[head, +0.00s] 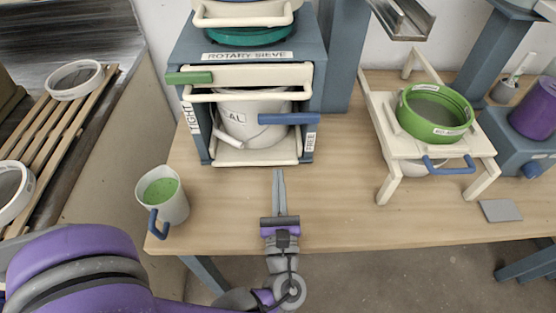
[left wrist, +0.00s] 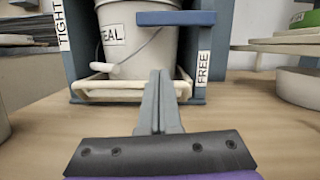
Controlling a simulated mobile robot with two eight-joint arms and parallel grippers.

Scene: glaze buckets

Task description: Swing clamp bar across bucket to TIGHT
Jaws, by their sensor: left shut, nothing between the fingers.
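The white bucket (head: 250,122) stands inside the blue-grey rotary sieve frame (head: 310,60), with a wire handle and white grip. It also shows in the left wrist view (left wrist: 140,50). The clamp bar has a blue handle (head: 288,118) that lies across the bucket's right front, its end by the FREE label (head: 310,138). The blue handle shows in the left wrist view (left wrist: 176,18). The TIGHT label (head: 190,117) is on the left post. My left gripper (head: 279,174) is shut and empty, in front of the frame and below the handle. My right gripper is not in view.
A white cup of green glaze (head: 172,196) with a blue handle stands at the table's left front. A white stand (head: 393,150) with a green sieve (head: 434,112) is on the right. A grey tile (head: 500,210) lies at the right front. The table between is clear.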

